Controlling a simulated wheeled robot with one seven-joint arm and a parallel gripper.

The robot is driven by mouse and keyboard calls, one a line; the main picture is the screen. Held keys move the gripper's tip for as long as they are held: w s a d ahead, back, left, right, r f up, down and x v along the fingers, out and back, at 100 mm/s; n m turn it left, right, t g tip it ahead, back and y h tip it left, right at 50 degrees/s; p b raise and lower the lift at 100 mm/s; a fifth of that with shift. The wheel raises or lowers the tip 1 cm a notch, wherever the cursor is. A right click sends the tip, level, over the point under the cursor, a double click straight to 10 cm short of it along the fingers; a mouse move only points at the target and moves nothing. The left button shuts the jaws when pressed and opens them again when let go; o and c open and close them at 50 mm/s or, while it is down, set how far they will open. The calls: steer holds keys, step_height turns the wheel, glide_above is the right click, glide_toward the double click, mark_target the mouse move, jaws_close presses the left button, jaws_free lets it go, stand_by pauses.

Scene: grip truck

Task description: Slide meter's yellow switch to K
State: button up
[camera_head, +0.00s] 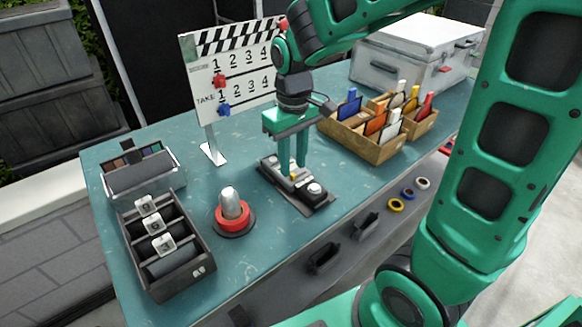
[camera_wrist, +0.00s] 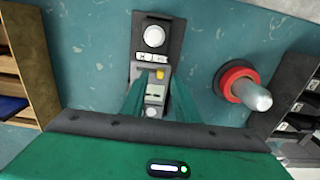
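The meter (camera_head: 315,189) is a narrow dark and grey device with a white dome, lying flat on the teal table. In the wrist view the meter (camera_wrist: 154,37) has its dome at the top and two small light labels below it, too small to read surely. The yellow switch (camera_wrist: 160,74) is just below the right-hand label. My gripper (camera_head: 293,169) points down over the meter; in the wrist view its green fingers (camera_wrist: 158,84) are apart, one on each side of the switch area. I cannot tell whether either finger touches the switch. In the head view the fingers partly hide it.
A red-based lamp (camera_head: 232,210) stands left of the meter, with a black compartment box (camera_head: 190,270) beyond it. A clapperboard (camera_head: 222,75) stands behind. A wooden organizer (camera_head: 372,149) and a metal case (camera_head: 405,72) are on the right.

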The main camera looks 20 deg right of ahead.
mark_target(293, 177)
steer(key=shift+f, duration=1.25)
steer(key=shift+c, duration=0.7)
jaws_close()
steer(key=shift+w, duration=0.1)
